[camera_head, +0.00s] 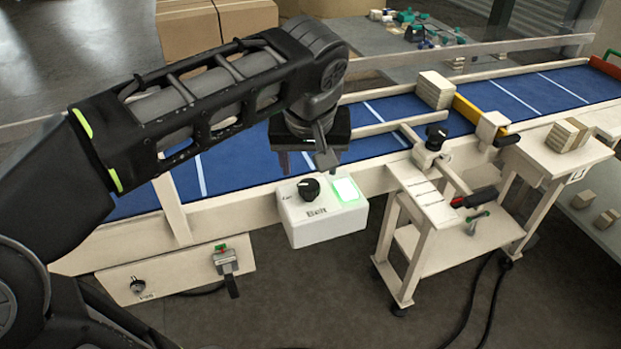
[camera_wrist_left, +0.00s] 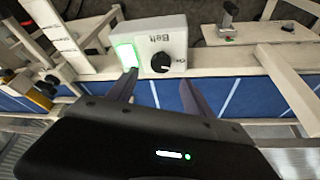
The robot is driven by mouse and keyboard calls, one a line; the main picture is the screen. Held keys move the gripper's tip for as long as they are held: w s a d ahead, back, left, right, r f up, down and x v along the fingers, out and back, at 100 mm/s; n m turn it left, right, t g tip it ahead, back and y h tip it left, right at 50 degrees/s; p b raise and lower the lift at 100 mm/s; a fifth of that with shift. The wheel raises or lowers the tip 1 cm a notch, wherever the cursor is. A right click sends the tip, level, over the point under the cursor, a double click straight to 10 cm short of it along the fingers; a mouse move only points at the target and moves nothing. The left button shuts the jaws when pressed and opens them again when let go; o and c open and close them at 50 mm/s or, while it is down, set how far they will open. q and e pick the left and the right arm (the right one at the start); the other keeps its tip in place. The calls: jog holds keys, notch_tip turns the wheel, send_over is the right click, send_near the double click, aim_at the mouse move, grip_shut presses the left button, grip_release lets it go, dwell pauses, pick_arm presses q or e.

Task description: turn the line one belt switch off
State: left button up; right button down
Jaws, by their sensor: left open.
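The belt switch box (camera_head: 322,227) is a white box on the near side rail of the conveyor, labelled "Belt". It carries a black rotary knob (camera_head: 309,189) and a square lamp (camera_head: 345,190) glowing green. In the left wrist view the knob (camera_wrist_left: 163,62) and the lit lamp (camera_wrist_left: 126,54) show near the top. My left gripper (camera_head: 305,160) is open and empty, just above and behind the box. In the left wrist view its two fingers (camera_wrist_left: 158,92) point toward the box, one near the lamp and one beside the knob, with nothing between them. My right gripper is not in view.
The blue conveyor belt (camera_head: 510,98) runs behind the box, with a block stack (camera_head: 435,89) and a yellow bar on it. A wooden cart (camera_head: 425,240) stands right of the box. A lower panel (camera_head: 180,274) with another knob and a lever sits at front left.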

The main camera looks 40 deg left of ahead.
aim_at(309, 184)
pick_arm(q)
jog(key=x, duration=0.7)
jog(key=shift+a+f+p, duration=0.1)
jog(key=shift+f+p, duration=0.05)
jog(key=shift+p, duration=0.15)
grip_shut()
dwell(0.4)
